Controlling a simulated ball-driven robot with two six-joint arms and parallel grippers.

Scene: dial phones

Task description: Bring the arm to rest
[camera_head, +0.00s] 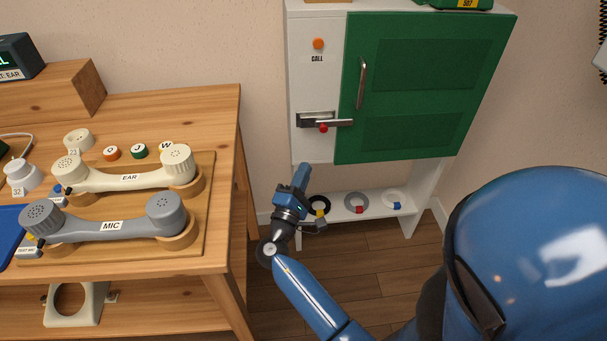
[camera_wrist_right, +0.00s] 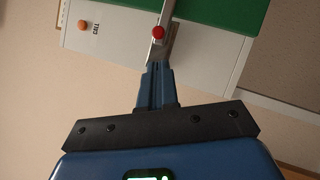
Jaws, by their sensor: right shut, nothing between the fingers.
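My right arm comes in from the bottom of the head view. Its gripper (camera_head: 303,170) points up, in front of the white cabinet's lower left part, below the latch. The fingers are shut together with nothing between them. In the right wrist view the shut gripper (camera_wrist_right: 157,68) points toward the latch bar, and its tips overlap the bar in the picture. I cannot tell whether they touch. The latch (camera_head: 325,122) has a red knob (camera_wrist_right: 158,32). My left gripper is not in view.
The green cabinet door (camera_head: 425,85) looks shut. An orange CALL button (camera_head: 318,43) sits above the latch. Several rings lie on the low shelf (camera_head: 335,223). At left, a wooden table (camera_head: 215,105) holds a grey MIC handset (camera_head: 105,226) and a white EAR handset (camera_head: 125,180).

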